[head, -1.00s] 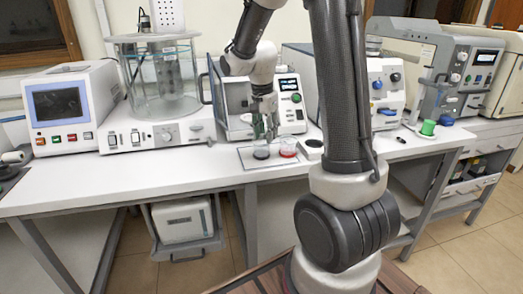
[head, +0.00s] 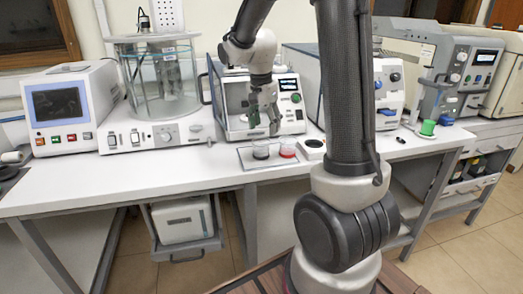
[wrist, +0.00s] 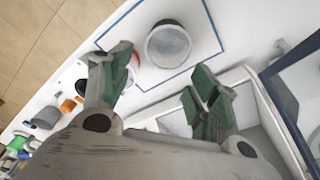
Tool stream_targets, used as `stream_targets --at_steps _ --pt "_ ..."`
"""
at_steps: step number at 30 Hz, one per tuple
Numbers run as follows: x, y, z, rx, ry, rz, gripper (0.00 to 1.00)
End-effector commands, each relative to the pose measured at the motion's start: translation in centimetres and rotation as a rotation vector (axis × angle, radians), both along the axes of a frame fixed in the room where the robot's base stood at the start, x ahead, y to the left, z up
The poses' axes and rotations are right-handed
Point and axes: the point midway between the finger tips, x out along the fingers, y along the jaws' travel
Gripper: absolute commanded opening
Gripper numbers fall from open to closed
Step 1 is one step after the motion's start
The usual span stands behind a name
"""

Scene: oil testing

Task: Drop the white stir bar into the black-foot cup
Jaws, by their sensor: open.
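The black-foot cup (head: 261,150) stands upright on a shallow tray (head: 247,163) at the front of the bench, left of the red-foot cup (head: 287,149). In the wrist view the black-foot cup (wrist: 167,46) shows from above, with a pale round mouth. A bit of red beside the left finger there appears to be the red-foot cup. My gripper (head: 265,124) is above and just behind the black-foot cup, clear of it. Its fingers (wrist: 160,88) are spread wide with nothing seen between them. I cannot make out the white stir bar in either view.
A box-shaped instrument (head: 235,105) with a glass front stands close behind my gripper. A dark-topped round device (head: 313,145) sits right of the tray. A glass water bath (head: 157,75) stands to the left. The bench front (head: 120,175) left of the tray is clear.

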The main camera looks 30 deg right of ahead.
Motion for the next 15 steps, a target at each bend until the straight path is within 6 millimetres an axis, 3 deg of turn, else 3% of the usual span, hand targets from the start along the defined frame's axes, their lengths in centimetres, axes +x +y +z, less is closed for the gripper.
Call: stream_targets --at_steps 3,9,15 --pt "0.0 0.3 2.9 0.0 -0.005 0.001 0.61" --pt "-0.2 0.8 6.8 0.0 -0.004 0.0 0.61" --pt "-0.4 1.0 8.6 -0.001 -0.001 0.0 0.61"
